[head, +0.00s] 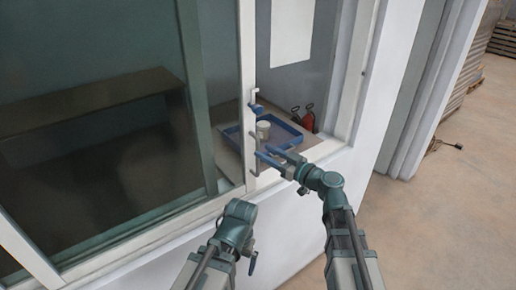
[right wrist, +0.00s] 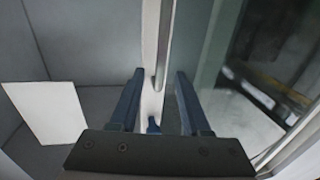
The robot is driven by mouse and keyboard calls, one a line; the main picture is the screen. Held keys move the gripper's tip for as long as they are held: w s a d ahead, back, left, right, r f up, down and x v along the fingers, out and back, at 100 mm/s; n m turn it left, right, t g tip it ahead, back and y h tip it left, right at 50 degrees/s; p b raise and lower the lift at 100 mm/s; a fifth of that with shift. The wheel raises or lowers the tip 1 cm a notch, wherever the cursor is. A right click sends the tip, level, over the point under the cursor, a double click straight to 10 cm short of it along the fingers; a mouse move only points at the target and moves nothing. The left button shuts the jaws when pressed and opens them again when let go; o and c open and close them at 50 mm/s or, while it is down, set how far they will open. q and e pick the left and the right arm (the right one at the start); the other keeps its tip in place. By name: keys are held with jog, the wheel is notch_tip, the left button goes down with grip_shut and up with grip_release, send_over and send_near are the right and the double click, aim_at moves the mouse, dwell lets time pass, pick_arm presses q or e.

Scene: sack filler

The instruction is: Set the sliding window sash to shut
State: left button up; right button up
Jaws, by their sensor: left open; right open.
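The sliding window sash (head: 216,95) is a glass panel in a pale frame on the left, with an open gap to its right. Its right upright carries a slim grey handle (head: 252,150), with a small blue part above it. My right gripper (head: 265,156) is open at the handle's height. In the right wrist view the handle bar (right wrist: 163,55) shows between the two spread fingers (right wrist: 159,75); I cannot tell whether they touch it. My left gripper (head: 252,262) is low in front of the wall, partly hidden by its wrist, and apart from the sash.
Behind the gap, a blue tray (head: 232,134) holds a pale cup (head: 263,129). The fixed window frame (head: 353,70) borders the gap on the right. Open floor (head: 450,190) lies to the right, with stacked pallets at the back.

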jog(key=shift+x, duration=2.1)
grip_shut()
